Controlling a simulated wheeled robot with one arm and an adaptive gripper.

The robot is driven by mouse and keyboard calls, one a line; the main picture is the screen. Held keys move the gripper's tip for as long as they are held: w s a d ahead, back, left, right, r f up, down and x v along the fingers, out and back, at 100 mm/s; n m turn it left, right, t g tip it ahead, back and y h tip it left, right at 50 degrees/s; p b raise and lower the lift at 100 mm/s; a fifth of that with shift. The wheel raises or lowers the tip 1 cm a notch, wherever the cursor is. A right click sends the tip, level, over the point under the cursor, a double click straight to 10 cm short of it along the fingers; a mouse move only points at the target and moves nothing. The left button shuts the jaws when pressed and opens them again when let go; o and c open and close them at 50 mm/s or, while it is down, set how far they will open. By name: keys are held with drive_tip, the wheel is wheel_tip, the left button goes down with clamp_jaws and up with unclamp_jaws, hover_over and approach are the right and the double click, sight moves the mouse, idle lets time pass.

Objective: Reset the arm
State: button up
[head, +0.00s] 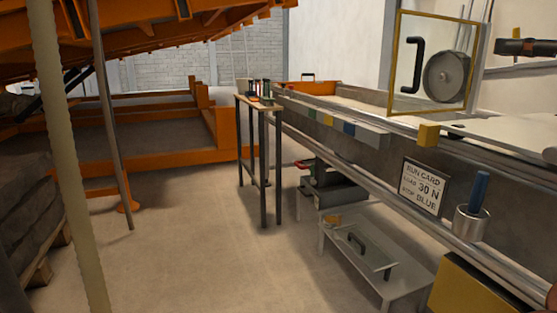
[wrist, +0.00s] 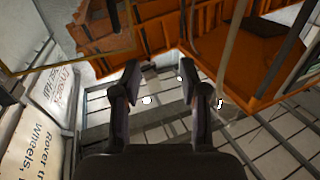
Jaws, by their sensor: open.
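My gripper (wrist: 160,80) shows in the wrist view with its two dark fingers spread apart. Nothing is between the fingertips, and no held object is seen. In the head view neither my gripper nor my arm can be made out.
A long sandbed (head: 360,103) runs along the right, with a run card (head: 424,186) and a metal cup (head: 471,224) on its side. A low white bench (head: 365,240) and a narrow stand (head: 259,103) stand beside it. The middle floor (head: 215,255) is clear.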

drive_tip(key=w+a+r+m+g+y+p, duration=0.1)
drive_tip(key=w+a+r+g+p, duration=0.15)
drive_tip(key=a+p, duration=0.5)
drive_tip(key=w+a+r+m+g+p, duration=0.1)
drive_tip(key=w+a+r+g+p, duration=0.3)
drive_tip(key=a, duration=0.6)
drive_tip(key=s+a+f+m+g+h+p, duration=0.1)
drive_tip(key=s+a+f+g+h+p, duration=0.1)
drive_tip(key=s+a+f+p, duration=0.3)
drive_tip(key=s+a+f+m+g+h+p, duration=0.1)
drive_tip(key=s+a+g+p, duration=0.1)
drive_tip(key=a+p, duration=0.45)
drive_tip(key=s+a+f+m+g+h+p, duration=0.1)
drive_tip(key=s+f+h+p, duration=0.1)
drive_tip(key=s+f+p, duration=0.3)
drive_tip(key=s+a+f+m+g+h+p, duration=0.1)
drive_tip(key=s+a+f+g+h+p, duration=0.1)
drive_tip(key=s+p, duration=0.45)
drive_tip(key=s+d+f+g+h+p, duration=0.1)
drive_tip(key=s+d+f+h+p, duration=0.1)
drive_tip(key=s, duration=0.6)
drive_tip(key=s+d+f+m+g+h+p, duration=0.1)
drive_tip(key=s+d+f+h+p, duration=0.1)
drive_tip(key=s+d+p, duration=0.3)
drive_tip(key=s+d+h, duration=0.1)
drive_tip(key=s, duration=0.1)
drive_tip(key=shift+s+d+f+m, duration=0.15)
drive_tip(key=shift+s+m, duration=0.15)
drive_tip(key=shift+s, duration=0.05)
